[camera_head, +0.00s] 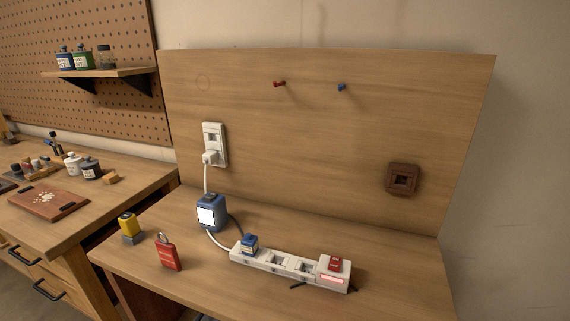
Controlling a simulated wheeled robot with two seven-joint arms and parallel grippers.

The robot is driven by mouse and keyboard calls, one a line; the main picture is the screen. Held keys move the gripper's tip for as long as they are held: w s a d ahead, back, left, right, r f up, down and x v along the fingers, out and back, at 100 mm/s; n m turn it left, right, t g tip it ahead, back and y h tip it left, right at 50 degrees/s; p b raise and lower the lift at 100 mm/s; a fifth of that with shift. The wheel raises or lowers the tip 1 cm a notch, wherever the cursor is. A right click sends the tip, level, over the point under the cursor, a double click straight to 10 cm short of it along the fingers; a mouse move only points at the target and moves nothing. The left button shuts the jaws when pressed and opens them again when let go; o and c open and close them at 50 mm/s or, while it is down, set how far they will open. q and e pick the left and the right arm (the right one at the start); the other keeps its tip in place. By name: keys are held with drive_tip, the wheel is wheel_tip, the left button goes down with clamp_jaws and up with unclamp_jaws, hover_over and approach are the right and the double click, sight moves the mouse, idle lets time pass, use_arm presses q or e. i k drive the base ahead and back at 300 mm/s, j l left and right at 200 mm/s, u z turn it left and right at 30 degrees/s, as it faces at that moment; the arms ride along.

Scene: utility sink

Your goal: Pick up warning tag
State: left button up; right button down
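A red tag-like piece (169,256) with a grey loop at its top stands on the wooden bench, left of the power strip. It looks like the warning tag, though it also resembles a padlock; its print is too small to read. Neither of my grippers shows in the head view.
A yellow and grey block (129,228) stands left of the red piece. A blue box with a white label (210,213) is behind it. An upright wooden panel (300,130) closes the back.

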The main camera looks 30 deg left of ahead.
sight(167, 252)
drive_tip(key=u, duration=1.9)
